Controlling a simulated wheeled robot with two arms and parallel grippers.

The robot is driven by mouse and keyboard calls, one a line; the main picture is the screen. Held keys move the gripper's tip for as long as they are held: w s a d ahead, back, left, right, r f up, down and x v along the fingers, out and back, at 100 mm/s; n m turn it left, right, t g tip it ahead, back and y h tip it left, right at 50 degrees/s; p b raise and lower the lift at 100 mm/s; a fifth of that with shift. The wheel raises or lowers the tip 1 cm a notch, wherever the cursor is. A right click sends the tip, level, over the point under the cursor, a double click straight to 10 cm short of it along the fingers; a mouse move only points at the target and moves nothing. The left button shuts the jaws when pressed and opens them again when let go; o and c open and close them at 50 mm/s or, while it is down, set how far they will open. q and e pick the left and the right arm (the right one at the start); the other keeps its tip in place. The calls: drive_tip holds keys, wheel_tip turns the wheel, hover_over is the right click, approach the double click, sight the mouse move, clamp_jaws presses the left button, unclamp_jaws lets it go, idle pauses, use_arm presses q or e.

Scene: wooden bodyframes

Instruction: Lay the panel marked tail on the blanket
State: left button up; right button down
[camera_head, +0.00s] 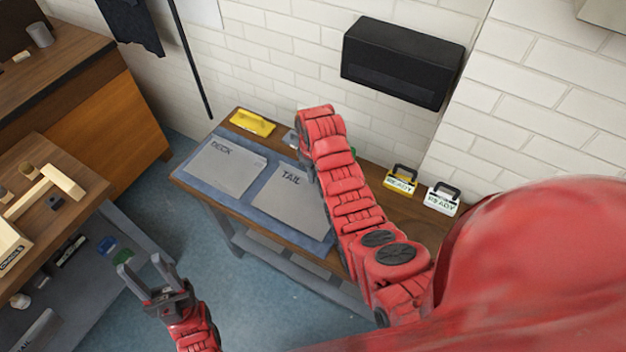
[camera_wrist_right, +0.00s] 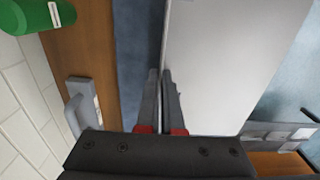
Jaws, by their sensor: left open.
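The grey panel marked TAIL (camera_head: 287,200) lies flat on the blue blanket (camera_head: 243,199), right of the grey panel marked DECK (camera_head: 224,168). My right arm covers part of its right side in the head view. My right gripper (camera_wrist_right: 163,74) is at the edge of a grey panel (camera_wrist_right: 225,55) in the right wrist view, its fingers close together. I cannot tell whether the panel edge is between them. In the head view the right fingers are hidden behind the arm. My left gripper (camera_head: 140,263) is open and empty, above the floor left of the blanket's table.
Two tags reading READY, yellow (camera_head: 400,182) and white (camera_head: 441,201), stand at the right. A black box (camera_head: 402,63) hangs on the wall. A workbench (camera_head: 85,190) with wooden parts is at the left.

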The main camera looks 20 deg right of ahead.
drive_tip(key=shift+d+r, duration=0.15)
drive_tip(key=shift+w+d, duration=0.15)
drive_tip(key=shift+d, duration=0.05)
wheel_tip(320, 180, down, 2)
drive_tip(key=shift+w+f+p, duration=0.1)
drive_tip(key=shift+p, duration=0.85)
drive_tip(key=shift+f, duration=0.3)
drive_tip(key=shift+f+p, duration=0.3)
drive_tip(key=shift+f, duration=0.2)
drive_tip(key=shift+f, duration=0.15)
drive_tip(key=c, duration=1.5)
unclamp_jaws()
drive_tip(key=o, duration=0.4)
